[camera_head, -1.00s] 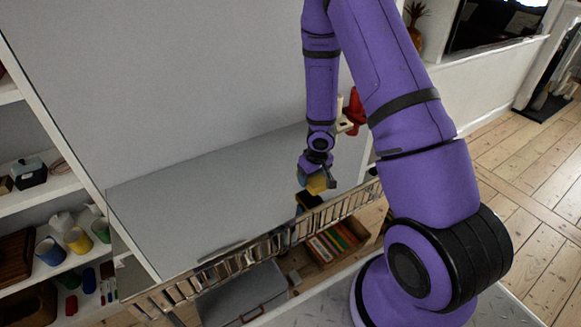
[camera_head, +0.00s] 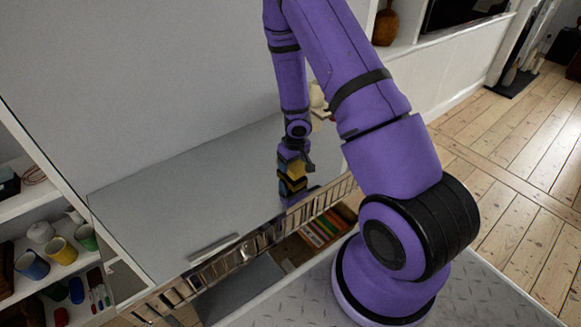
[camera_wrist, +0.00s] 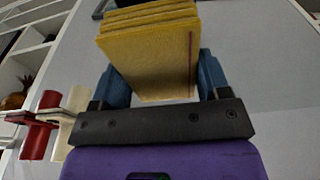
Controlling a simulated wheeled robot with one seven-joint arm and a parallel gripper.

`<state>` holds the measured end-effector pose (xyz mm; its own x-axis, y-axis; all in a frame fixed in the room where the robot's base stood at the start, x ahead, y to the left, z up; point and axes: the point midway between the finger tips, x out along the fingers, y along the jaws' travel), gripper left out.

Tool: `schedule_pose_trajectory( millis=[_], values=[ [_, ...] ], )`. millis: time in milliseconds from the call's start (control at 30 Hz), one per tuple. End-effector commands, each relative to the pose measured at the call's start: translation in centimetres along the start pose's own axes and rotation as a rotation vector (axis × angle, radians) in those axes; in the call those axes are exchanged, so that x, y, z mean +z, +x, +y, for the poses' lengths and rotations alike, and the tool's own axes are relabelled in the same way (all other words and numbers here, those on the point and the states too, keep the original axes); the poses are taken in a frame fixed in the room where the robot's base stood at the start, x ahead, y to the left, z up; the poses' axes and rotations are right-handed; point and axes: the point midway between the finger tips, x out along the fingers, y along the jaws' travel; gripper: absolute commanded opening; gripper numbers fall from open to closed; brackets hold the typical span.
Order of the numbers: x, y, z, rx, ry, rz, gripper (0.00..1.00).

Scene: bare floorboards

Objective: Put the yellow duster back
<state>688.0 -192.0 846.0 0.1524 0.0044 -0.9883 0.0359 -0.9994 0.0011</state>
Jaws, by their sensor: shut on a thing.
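The yellow duster (camera_head: 297,170) is held in my gripper (camera_head: 293,160), low over the right part of the wide grey surface (camera_head: 190,205). In the wrist view the duster (camera_wrist: 150,60) is a ridged yellow block with a thin dark line near one edge. The blue fingers of my gripper (camera_wrist: 160,85) are shut on its two sides. In the head view a dark and yellow shape shows directly below the duster; I cannot tell whether it is a reflection or another thing. Whether the duster touches the surface is unclear.
A slatted metallic edge (camera_head: 240,250) runs along the surface's near side, with a small grey bar (camera_head: 213,248) by it. Shelves at left hold cups (camera_head: 62,250) and pens. Colourful upright items (camera_head: 322,228) sit below the edge. Red and cream objects (camera_wrist: 45,120) stand beside my gripper.

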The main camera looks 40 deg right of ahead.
Motion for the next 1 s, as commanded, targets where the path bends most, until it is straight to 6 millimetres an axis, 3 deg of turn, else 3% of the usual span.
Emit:
schedule_pose_trajectory(
  millis=[167,533,567,667,1000],
  values=[
    [-0.37,1.16,0.78,0.002,0.001,-0.001,0.51],
    [-0.4,1.37,0.84,0.001,0.002,-0.001,0.51],
    [-0.4,1.37,0.84,0.001,0.002,-0.001,0.74],
    [-0.41,1.36,0.84,0.001,0.002,0.0,0.95],
    [-0.43,1.13,0.85,0.0,0.002,0.0,0.95]
  ],
)
